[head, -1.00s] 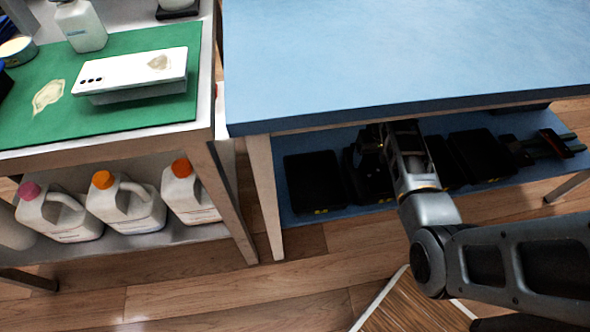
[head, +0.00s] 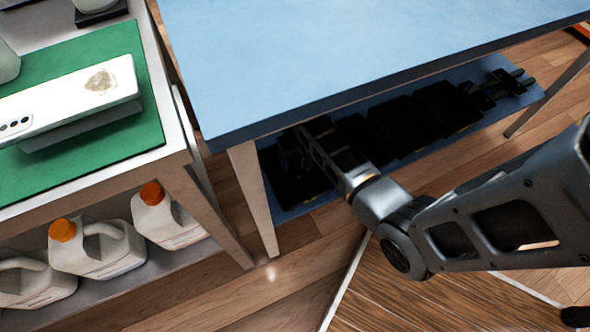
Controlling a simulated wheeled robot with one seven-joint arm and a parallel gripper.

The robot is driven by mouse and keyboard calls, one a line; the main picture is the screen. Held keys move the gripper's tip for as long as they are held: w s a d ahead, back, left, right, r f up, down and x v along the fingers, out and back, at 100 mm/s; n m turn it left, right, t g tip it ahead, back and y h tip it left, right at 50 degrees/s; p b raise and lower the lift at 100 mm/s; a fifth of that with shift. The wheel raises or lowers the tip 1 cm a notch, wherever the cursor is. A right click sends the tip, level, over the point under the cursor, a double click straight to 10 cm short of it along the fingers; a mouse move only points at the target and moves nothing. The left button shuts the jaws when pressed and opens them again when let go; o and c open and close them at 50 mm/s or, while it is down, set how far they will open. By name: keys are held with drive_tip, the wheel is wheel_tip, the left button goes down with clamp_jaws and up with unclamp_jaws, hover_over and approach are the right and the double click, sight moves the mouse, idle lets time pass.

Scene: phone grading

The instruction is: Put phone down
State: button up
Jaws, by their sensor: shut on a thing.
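A white phone (head: 70,100) with a row of dark camera lenses and a beige stain lies on a pale block on the green mat (head: 150,125), at the left. My arm comes in from the right and reaches under the front edge of the blue table. My gripper (head: 288,156) is at its end, dark and in shadow, above the lower shelf near the table's left leg. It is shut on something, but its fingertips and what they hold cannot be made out. It is well apart from the white phone.
The blue tabletop (head: 330,50) is bare where it shows. Several black trays or boxes (head: 400,125) stand on its lower shelf, close by my gripper. White jugs with orange caps (head: 100,250) stand under the left bench. A narrow gap separates the two tables.

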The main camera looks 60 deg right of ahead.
sight(296, 165)
drive_tip(key=shift+a+f, duration=0.4)
drive_tip(key=shift+a, duration=0.05)
drive_tip(key=shift+f+b, duration=0.95)
drive_tip(key=shift+f, duration=0.9)
drive_tip(key=shift+f, duration=0.15)
drive_tip(key=o, duration=1.3)
drive_tip(key=shift+c, duration=0.2)
